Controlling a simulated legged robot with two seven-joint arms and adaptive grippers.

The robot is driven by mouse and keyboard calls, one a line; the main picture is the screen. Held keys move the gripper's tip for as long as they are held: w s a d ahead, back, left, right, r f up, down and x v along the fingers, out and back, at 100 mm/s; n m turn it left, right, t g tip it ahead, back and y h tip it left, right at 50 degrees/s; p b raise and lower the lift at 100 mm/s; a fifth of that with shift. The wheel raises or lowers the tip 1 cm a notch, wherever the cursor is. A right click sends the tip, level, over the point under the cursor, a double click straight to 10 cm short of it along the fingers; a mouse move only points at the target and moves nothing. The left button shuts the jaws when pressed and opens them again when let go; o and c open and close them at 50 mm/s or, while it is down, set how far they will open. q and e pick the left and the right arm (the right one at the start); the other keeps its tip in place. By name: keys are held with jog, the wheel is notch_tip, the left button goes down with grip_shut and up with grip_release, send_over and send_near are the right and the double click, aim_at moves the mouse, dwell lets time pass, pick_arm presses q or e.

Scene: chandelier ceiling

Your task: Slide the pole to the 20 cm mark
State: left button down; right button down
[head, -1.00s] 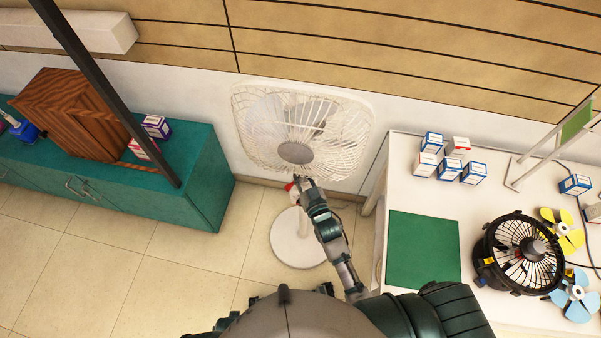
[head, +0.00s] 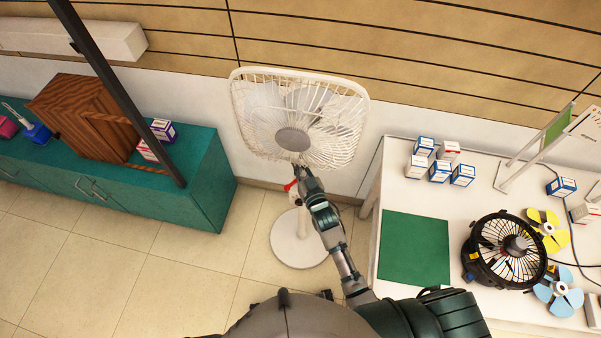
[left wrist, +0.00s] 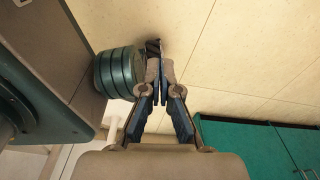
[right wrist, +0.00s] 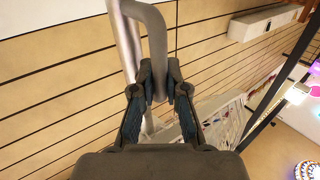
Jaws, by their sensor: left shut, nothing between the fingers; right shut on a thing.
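The white fan has a square grille head (head: 292,139) on a pole (head: 302,222) that stands upright in a round base (head: 290,250) on the floor. My right gripper (head: 299,172) is just below the fan head, at the upper part of the pole. In the right wrist view this gripper (right wrist: 160,80) is shut on a bent grey handle (right wrist: 156,45) beside a straight grey tube (right wrist: 128,40). My arm partly hides the pole, and no length marks are readable. In the left wrist view my left gripper (left wrist: 158,75) is shut and empty, pointing towards the floor.
A teal cabinet (head: 205,190) with a wooden box (head: 85,120) stands left. A white table (head: 395,165) with a green mat (head: 414,250), a black fan (head: 503,250) and several small boxes stands right. A dark slanted bar (head: 125,95) crosses the left side.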

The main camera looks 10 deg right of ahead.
aim_at(312, 166)
notch_tip(312, 166, up, 14)
jog(key=p, duration=1.1)
jog(key=shift+f, duration=0.25)
jog(key=c, duration=1.2)
grip_release()
jog(key=shift+f, duration=0.1)
jog(key=s, duration=0.4)
jog(key=s+d, duration=0.1)
jog(key=s, duration=0.2)
jog(key=s+d, duration=0.1)
jog(key=s, duration=0.3)
jog(key=shift+s+d, duration=0.15)
jog(key=shift+s, duration=0.2)
